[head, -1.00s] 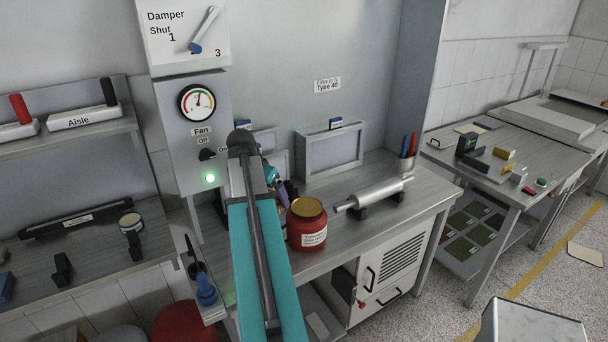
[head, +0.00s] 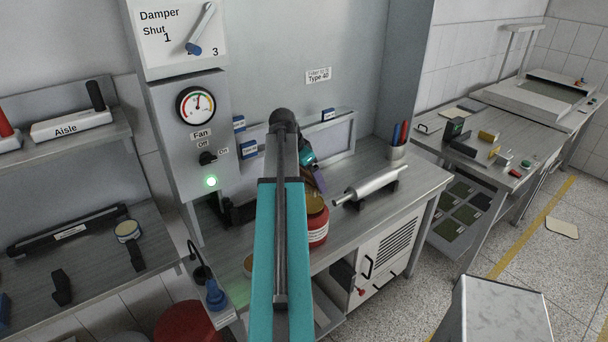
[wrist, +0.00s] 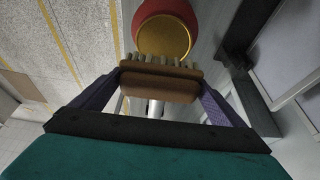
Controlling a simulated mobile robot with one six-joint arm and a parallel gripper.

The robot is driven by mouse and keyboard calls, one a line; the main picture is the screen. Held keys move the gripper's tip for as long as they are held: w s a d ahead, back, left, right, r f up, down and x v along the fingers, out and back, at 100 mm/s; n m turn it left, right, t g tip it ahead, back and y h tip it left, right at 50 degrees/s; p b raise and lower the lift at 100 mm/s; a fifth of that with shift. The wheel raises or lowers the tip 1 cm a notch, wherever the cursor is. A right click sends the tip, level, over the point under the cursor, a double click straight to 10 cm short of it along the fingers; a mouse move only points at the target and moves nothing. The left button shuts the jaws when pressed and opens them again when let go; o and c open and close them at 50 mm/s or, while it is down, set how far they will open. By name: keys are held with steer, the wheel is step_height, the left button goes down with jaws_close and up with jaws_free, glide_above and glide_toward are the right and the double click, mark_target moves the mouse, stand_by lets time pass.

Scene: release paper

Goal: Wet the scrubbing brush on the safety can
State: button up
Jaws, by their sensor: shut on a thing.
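The safety can (head: 318,228) is red with a brass-coloured top and a white label. It stands on the grey bench, partly hidden behind my arm. In the wrist view its brass top (wrist: 163,36) shows just beyond the brush. The scrubbing brush (wrist: 158,86) has a brown block and pale bristles. My gripper (wrist: 160,92) is shut on the block between its purple fingers, with the bristles toward the can. I cannot tell whether the bristles touch it. In the head view my gripper (head: 317,177) is above the can, and the brush is not clearly visible there.
A metal roller (head: 368,187) lies on supports right of the can, with a pen cup (head: 397,152) behind it. A grey framed panel (head: 338,142) stands at the back. The fan box (head: 196,125) with a green light rises at left. The bench's front right is clear.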

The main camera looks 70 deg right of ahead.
mark_target(311, 201)
steer(key=shift+w+f, duration=0.1)
stand_by(0.3)
steer(key=shift+f, duration=1.5)
steer(key=shift+f+b, duration=0.6)
steer(key=shift+f, duration=0.75)
steer(key=shift+f+b, duration=0.7)
steer(key=shift+f, duration=0.45)
stand_by(0.7)
steer(key=shift+r, duration=0.1)
stand_by(0.5)
steer(key=shift+r+p, duration=1.25)
steer(key=shift+r, duration=2.2)
